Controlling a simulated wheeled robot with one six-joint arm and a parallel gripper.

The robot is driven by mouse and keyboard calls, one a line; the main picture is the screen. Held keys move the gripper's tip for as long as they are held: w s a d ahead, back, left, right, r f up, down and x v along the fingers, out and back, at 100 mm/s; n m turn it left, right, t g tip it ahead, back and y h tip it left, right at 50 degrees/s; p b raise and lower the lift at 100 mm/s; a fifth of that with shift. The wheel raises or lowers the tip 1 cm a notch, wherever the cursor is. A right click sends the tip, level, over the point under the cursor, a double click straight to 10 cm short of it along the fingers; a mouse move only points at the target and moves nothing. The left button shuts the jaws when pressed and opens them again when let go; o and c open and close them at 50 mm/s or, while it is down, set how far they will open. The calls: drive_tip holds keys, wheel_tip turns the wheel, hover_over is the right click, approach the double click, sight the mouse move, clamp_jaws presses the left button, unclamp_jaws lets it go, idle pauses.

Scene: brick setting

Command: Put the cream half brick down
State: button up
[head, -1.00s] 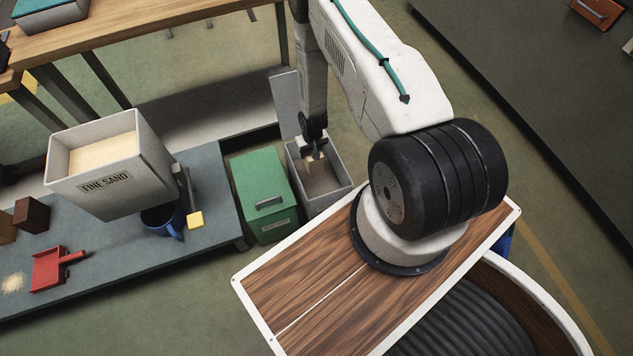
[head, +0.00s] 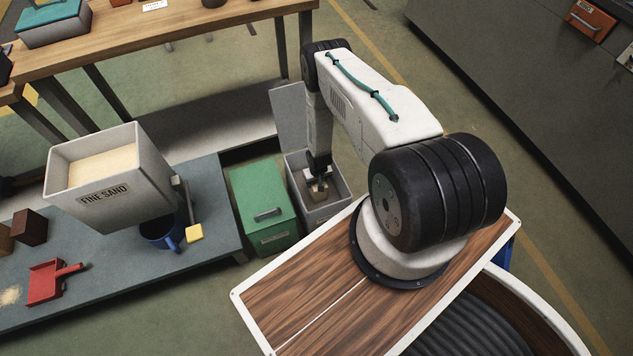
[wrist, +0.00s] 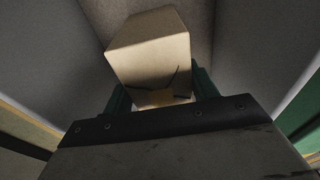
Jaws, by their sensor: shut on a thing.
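The cream half brick (wrist: 150,52) is between the two green-sided fingers of my gripper (wrist: 160,95) in the wrist view. My gripper is shut on it. In the head view the brick (head: 318,193) shows small and tan below my gripper (head: 318,180), inside the mouth of an open grey bin (head: 340,207). Grey bin walls surround the brick in the wrist view. I cannot tell whether the brick touches the bin floor.
A green lidded bin (head: 262,195) stands just left of the grey bin. The grey bin's raised lid (head: 289,115) stands behind it. A low grey bench (head: 215,215) holds a FINE SAND hopper (head: 105,195), a blue mug (head: 160,233) and a red dustpan (head: 46,284).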

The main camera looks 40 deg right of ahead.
drive_tip(key=shift+f, duration=0.1)
drive_tip(key=o, duration=1.4)
drive_tip(key=shift+o, duration=0.2)
